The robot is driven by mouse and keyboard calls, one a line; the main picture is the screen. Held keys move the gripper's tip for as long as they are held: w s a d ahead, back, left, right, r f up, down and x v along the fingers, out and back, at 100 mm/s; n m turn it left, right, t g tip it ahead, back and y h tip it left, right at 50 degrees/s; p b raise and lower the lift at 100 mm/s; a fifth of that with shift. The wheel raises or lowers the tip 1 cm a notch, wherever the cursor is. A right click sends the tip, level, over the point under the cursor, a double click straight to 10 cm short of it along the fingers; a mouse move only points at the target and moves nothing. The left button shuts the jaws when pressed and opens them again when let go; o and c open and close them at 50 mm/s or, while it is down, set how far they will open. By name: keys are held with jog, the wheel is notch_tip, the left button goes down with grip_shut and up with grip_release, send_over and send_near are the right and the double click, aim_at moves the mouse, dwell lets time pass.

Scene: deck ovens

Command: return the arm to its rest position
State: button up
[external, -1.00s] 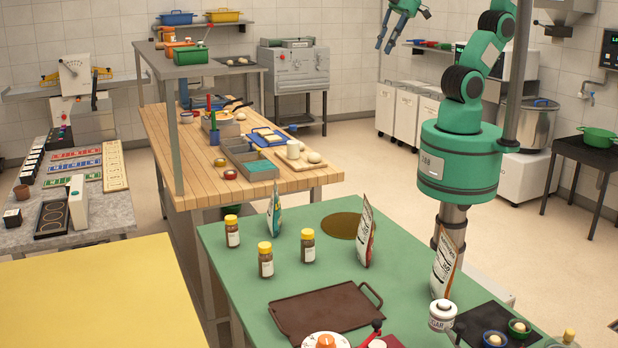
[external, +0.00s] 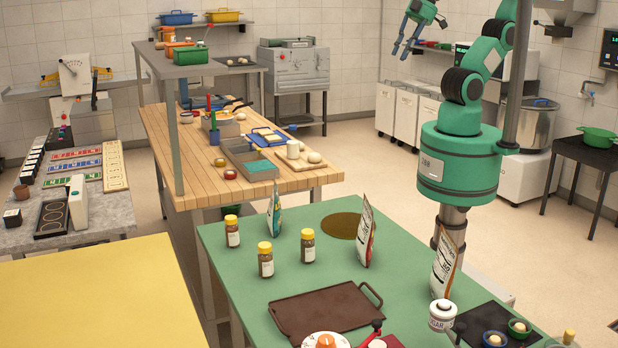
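My gripper (external: 405,48) hangs at the top of the external view, right of the middle, with its fingers pointing down. The two fingers are spread apart and nothing shows between them. It is in the air, well clear of the tables and touching nothing. My green arm (external: 483,60) rises from my round green body and bends out of the top of the picture, so part of it is hidden.
The green table (external: 340,215) in front carries jars, upright bags and a brown tray (external: 325,308). A wooden table (external: 170,135) with a shelf stands to its left. White bins (external: 408,115) stand below my gripper against the back wall. A grey post stands close by my arm.

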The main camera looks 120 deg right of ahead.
notch_tip(320, 180, down, 9)
jog(key=b, duration=0.8)
jog(key=shift+b, duration=0.35)
jog(key=shift+f, duration=0.1)
dwell(0.5)
